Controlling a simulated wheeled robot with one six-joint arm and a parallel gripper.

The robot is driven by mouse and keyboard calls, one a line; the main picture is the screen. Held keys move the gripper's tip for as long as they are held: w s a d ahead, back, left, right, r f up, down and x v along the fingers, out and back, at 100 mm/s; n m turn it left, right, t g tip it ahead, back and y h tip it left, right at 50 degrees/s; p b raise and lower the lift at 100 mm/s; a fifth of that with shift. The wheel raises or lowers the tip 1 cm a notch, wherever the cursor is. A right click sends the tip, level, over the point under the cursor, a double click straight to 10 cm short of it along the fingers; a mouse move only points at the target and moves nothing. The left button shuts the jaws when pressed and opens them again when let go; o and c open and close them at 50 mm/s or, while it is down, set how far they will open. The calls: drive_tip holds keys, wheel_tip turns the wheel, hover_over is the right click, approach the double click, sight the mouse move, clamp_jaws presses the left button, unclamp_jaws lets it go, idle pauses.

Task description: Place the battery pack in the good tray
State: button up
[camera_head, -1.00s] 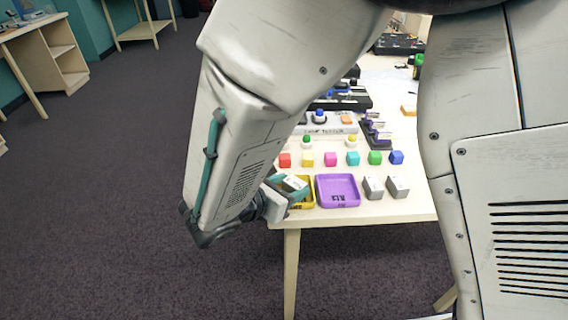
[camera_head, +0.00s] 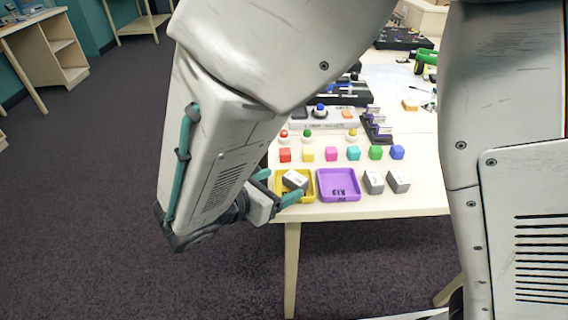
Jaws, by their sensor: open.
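A grey box with a pale label (camera_head: 294,180), seemingly a battery pack, lies at an angle inside the yellow tray (camera_head: 280,196) at the table's near left edge. A purple tray (camera_head: 338,198) with dark lettering, too small to read surely, sits right beside it and is empty. I cannot tell from lettering which tray is the good one. Two similar grey boxes, one (camera_head: 373,181) and another (camera_head: 398,181), stand right of the purple tray. My gripper (camera_head: 279,186) is open, with teal fingers spread at the yellow tray's left side; the box is not gripped.
Button-topped pieces (camera_head: 307,137), a purple-and-black rack (camera_head: 376,126) and dark devices stand farther back. My own arm hides the table's left part. Open carpet (camera_head: 90,200) lies left of the table.

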drive_tip(key=v, duration=0.7)
drive_tip(key=d+r+m+g+y, duration=0.1)
drive_tip(key=d+r+m+g, duration=0.4)
drive_tip(key=d, duration=0.4)
drive_tip(key=d+r+m+g+y, duration=0.1)
drive_tip(key=d+r+m+g, duration=0.15)
drive_tip(key=d+m, duration=0.6)
drive_tip(key=s+d+r+m+y, duration=0.3)
drive_tip(key=s+d+m+y, duration=0.4)
drive_tip(key=s+d+m, duration=0.4)
drive_tip(key=shift+d+r+m+y, duration=0.4)
drive_tip(key=shift+d+m, duration=0.15)
drive_tip(key=shift+m, duration=0.5)
drive_tip(key=shift+s, duration=0.1)
